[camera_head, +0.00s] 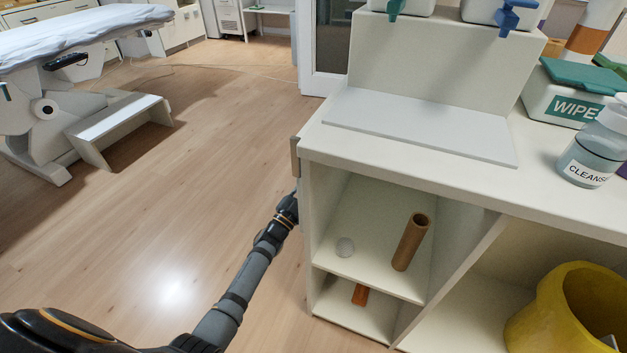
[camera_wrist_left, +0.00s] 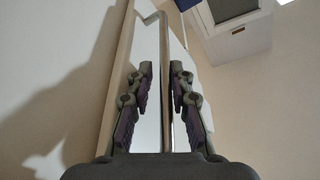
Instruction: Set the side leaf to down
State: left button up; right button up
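A thin panel edge that looks like the side leaf (camera_head: 295,157) stands at the left end of the white cabinet top, mostly seen edge-on. My left gripper (camera_head: 290,208) reaches in from the lower left, close beside the cabinet's left side and just below that edge. In the left wrist view my left gripper (camera_wrist_left: 162,85) has its two fingers apart. My right gripper is out of view.
The cabinet top (camera_head: 330,145) carries a grey tray-like plate (camera_head: 420,128), a wipes box (camera_head: 570,105) and a cleanser bottle (camera_head: 592,150). Shelves below hold a brown tube (camera_head: 410,243); a yellow bin (camera_head: 570,310) stands right. Open wood floor (camera_head: 190,215) lies left, with a couch (camera_head: 80,30) beyond.

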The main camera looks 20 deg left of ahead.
pick_arm(q)
jog(key=v, duration=1.2)
